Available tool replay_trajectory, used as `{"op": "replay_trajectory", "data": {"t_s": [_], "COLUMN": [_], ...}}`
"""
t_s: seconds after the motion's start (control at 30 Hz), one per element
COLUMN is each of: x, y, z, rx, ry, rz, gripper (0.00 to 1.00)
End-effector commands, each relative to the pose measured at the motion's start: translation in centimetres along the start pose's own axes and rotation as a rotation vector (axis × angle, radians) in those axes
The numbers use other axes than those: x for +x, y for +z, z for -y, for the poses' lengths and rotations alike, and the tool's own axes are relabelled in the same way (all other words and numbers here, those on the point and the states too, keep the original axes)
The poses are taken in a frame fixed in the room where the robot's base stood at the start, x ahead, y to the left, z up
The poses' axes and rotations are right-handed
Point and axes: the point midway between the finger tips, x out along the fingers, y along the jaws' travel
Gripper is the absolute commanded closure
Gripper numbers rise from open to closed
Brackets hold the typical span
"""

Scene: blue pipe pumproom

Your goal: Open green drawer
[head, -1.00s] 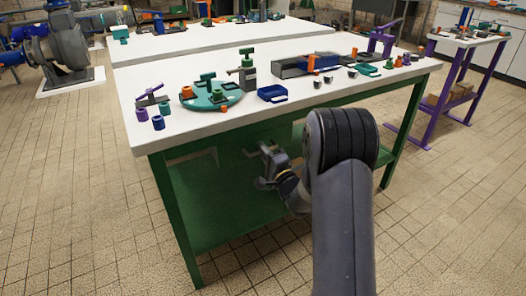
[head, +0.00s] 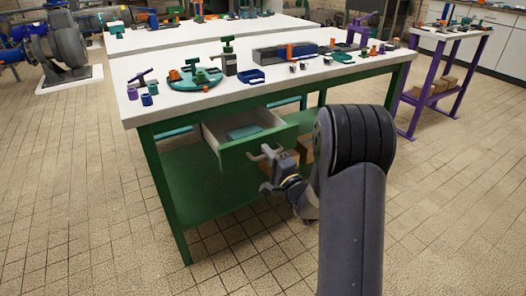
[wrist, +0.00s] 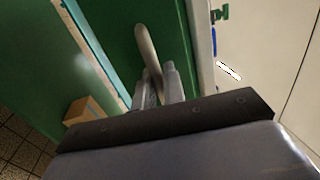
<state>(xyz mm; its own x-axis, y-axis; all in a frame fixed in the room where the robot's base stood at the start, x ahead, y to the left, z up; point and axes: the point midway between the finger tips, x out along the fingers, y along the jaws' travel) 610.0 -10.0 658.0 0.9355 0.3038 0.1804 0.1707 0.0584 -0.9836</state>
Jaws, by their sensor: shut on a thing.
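The green drawer (head: 258,145) sits under the white tabletop of the green workbench and stands pulled out. Its pale inside shows, with a teal item (head: 245,131) lying in it. My gripper (head: 268,160) is at the drawer's front, shut on the handle. In the wrist view, the curved metal handle (wrist: 147,45) runs from the green drawer front (wrist: 172,30) down between my two fingers (wrist: 159,88). The far end of the handle is hidden by the fingers.
The workbench top (head: 190,105) holds a teal round plate (head: 195,80), a blue tray (head: 251,76) and a dark long box (head: 285,53). Cardboard boxes (head: 306,148) stand on the lower shelf. Tiled floor (head: 90,200) is free in front and left. A purple-legged table (head: 450,80) stands at right.

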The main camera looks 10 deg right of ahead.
Motion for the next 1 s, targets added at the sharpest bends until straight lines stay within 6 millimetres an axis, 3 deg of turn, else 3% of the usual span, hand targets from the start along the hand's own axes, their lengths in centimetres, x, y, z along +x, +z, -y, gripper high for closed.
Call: {"op": "replay_trajectory", "data": {"t_s": [0.1, 0.33, 0.8, 0.83, 1.0], "x": [-2.0, -4.2, -4.7, -4.7, -4.7], "y": [-0.1, -0.1, 0.0, 0.0, 0.0], "z": [0.3, 0.7, 0.8, 0.8, 0.8], "rx": [0.000, 0.000, 0.000, 0.000, 0.000], "ry": [0.001, 0.001, 0.001, 0.001, 0.000], "rz": [-0.003, -0.002, -0.001, -0.001, -0.001], "gripper": [1.00, 1.00, 1.00, 0.89, 0.85]}}
